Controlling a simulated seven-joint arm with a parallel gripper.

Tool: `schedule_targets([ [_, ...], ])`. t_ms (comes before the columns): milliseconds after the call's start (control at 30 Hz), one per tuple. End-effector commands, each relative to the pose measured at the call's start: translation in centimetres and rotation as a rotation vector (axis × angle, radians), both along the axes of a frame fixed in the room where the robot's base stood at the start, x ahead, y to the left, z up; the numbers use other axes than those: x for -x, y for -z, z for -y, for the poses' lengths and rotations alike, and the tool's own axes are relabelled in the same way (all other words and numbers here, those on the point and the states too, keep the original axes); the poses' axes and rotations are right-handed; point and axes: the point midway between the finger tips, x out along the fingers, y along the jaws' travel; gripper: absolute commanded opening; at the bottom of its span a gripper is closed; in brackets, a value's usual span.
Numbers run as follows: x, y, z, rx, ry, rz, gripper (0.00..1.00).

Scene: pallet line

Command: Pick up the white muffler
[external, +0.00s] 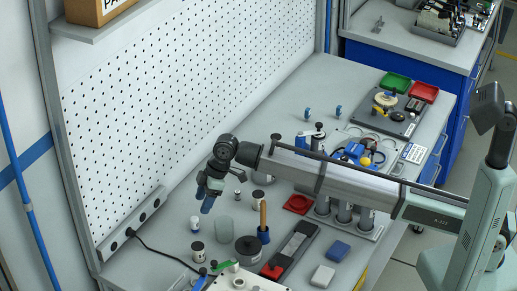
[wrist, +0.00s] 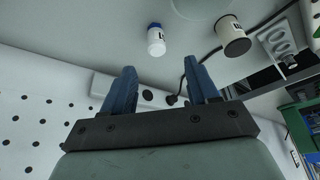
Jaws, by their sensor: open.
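I cannot tell for sure which object is the white muffler. A small white bottle-like piece with a blue cap (external: 195,225) stands upright on the bench in the external view, below my gripper. It also shows near the top of the wrist view (wrist: 156,40). A small silvery-white part (external: 238,195) stands right of my gripper, and a pale block (external: 322,276) lies at the front. My gripper (external: 207,204) is above the bench near the pegboard. In the wrist view its blue fingers (wrist: 161,82) are apart with nothing held between them.
A dark-lidded labelled jar (external: 198,252), a grey-green rounded piece (external: 224,227), a dark pot (external: 248,250) and a blue holder with a wooden handle (external: 263,233) stand close together. The pegboard wall (external: 180,110) rises at left. A black cable (external: 160,250) crosses the bench.

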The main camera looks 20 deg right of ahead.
Motion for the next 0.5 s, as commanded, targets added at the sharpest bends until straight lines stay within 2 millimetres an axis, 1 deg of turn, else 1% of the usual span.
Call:
schedule_targets([
  [33,0.0,0.9,-0.4,0.002,0.0,-0.001,0.59],
  [200,0.0,3.6,-1.5,0.002,0.001,-0.001,0.59],
  [300,0.0,4.5,-1.9,0.001,0.001,0.0,0.59],
  [500,0.0,5.3,-2.2,0.001,0.001,0.0,0.59],
])
